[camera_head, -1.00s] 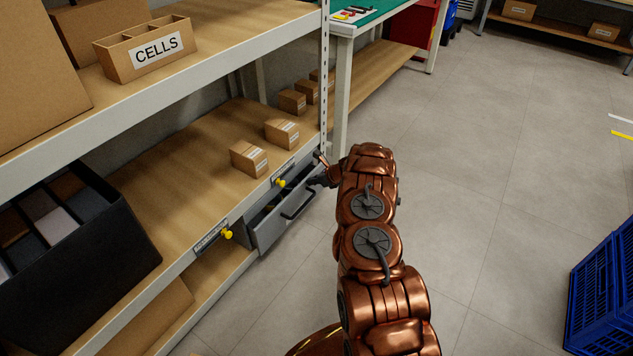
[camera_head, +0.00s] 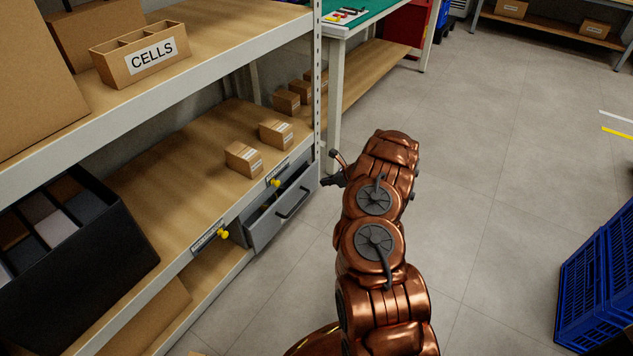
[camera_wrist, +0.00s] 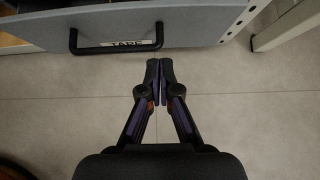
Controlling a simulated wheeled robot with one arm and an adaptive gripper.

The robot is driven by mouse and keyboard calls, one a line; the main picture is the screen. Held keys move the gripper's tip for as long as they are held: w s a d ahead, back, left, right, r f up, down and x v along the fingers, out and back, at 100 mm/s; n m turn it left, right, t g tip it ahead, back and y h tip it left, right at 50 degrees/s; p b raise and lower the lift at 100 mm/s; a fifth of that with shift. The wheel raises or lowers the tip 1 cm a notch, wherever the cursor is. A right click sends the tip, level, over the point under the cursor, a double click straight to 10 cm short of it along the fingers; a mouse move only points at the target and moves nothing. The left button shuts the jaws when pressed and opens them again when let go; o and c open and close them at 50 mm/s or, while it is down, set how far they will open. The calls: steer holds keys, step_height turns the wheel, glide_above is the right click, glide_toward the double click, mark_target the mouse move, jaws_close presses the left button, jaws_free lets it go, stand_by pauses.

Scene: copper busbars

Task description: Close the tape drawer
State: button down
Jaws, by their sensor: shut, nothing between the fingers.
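The tape drawer (camera_head: 277,215) is a grey drawer under the shelf board, pulled partly out, with a dark inside showing. Its black bar handle (camera_head: 294,203) is on the front face. In the wrist view the drawer front (camera_wrist: 200,22) lies across the top, with a TAPE label behind the handle (camera_wrist: 117,48). My gripper (camera_head: 328,181) is shut and empty, in front of the drawer's right part.
Small cartons (camera_head: 243,159) stand on the shelf board above the drawer. A white upright post (camera_head: 317,90) rises at the shelf's right end. Yellow knobs (camera_head: 223,234) stick out from the shelf edge. A blue crate (camera_head: 600,285) stands at right; the floor between is clear.

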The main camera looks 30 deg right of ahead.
steer(key=shift+v, duration=1.2)
steer(key=c, duration=1.8)
jaws_free()
steer(key=shift+r, duration=0.15)
steer(key=shift+o, duration=0.7)
steer(key=shift+s+f, duration=0.15)
steer(key=shift+f, duration=0.1)
steer(key=o, duration=0.5)
steer(key=a+f+m+b, duration=0.1)
steer(key=m, duration=0.1)
steer(key=a+f+m+t+y+b, duration=0.1)
steer(key=f+m, duration=0.1)
steer(key=a+f+m+b, duration=0.1)
steer(key=a+f+m, duration=0.1)
steer(key=shift+s+f+m+y, duration=0.2)
steer(key=shift+s+m+y, duration=0.1)
steer(key=shift+s+y, duration=0.1)
steer(key=m+t+b, duration=0.4)
steer(key=m, duration=0.7)
glide_toward(301, 200)
steer(key=w+f, duration=0.2)
steer(key=shift+y, duration=0.4)
steer(key=shift+a+r+b+x, duration=0.15)
steer(key=shift+b+x, duration=0.55)
steer(key=shift+x, duration=1.25)
steer(key=shift+a+r+b+x, duration=0.1)
steer(key=shift+b+x, duration=0.55)
steer(key=shift+x, duration=1.35)
steer(key=shift+s, duration=0.1)
